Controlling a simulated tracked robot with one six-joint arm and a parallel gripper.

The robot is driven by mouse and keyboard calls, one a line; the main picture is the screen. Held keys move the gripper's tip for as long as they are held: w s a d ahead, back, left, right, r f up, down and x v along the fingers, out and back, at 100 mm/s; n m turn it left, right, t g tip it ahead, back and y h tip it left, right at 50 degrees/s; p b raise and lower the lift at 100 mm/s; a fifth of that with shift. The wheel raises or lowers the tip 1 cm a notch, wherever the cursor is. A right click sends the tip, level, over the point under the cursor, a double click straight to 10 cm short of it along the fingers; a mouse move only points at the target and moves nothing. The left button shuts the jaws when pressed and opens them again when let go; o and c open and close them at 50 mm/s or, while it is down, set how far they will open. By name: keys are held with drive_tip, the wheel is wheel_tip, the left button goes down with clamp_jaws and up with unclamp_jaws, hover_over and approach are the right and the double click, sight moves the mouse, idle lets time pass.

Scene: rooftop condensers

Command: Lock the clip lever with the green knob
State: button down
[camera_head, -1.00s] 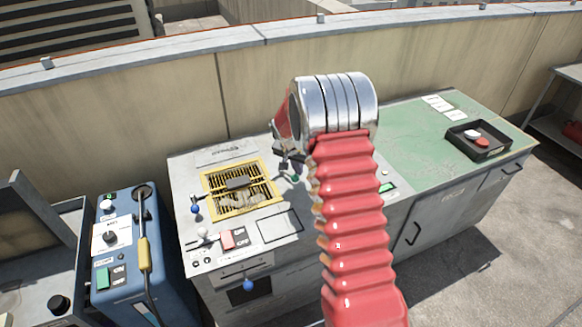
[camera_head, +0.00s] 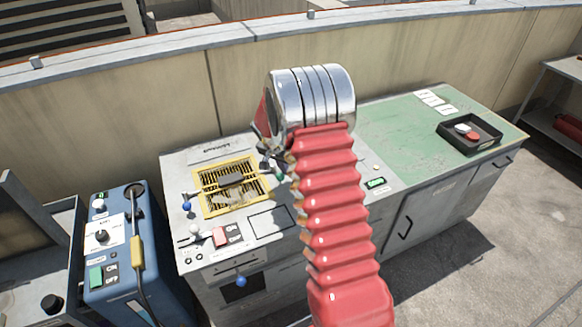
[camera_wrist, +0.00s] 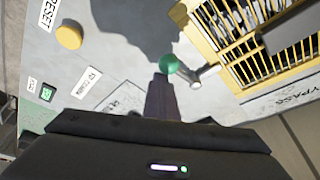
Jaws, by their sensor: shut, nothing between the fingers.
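The clip lever's green knob (camera_wrist: 169,64) shows in the wrist view at the end of a short metal lever (camera_wrist: 206,73), beside the yellow-framed grate. In the head view the green knob (camera_head: 279,176) is small, partly hidden by my arm, at the grate's right side. My gripper (camera_wrist: 161,82) is shut and empty, with its tips just short of the knob; whether they touch it I cannot tell. In the head view the gripper (camera_head: 268,160) is mostly hidden behind the wrist.
The yellow-framed grate (camera_head: 232,188) has a blue knob (camera_head: 187,206) on its left. A yellow button (camera_wrist: 69,35) is beside the RESET label. A black tray (camera_head: 470,134) stands on the green top, which is otherwise mostly clear.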

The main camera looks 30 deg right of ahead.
drive_tip(key=shift+s+a+f, duration=0.15)
drive_tip(key=shift+a, duration=0.1)
drive_tip(key=shift+d, duration=0.1)
drive_tip(key=shift+d, duration=0.25)
drive_tip(key=d, duration=0.2)
drive_tip(key=d+r, duration=0.1)
drive_tip(key=shift+w+d, duration=0.2)
drive_tip(key=shift+w, duration=0.15)
drive_tip(key=w+v, duration=0.1)
drive_tip(key=v, duration=0.8)
drive_tip(key=shift+a+r, duration=0.3)
drive_tip(key=shift+r, duration=0.2)
drive_tip(key=shift+w, duration=0.15)
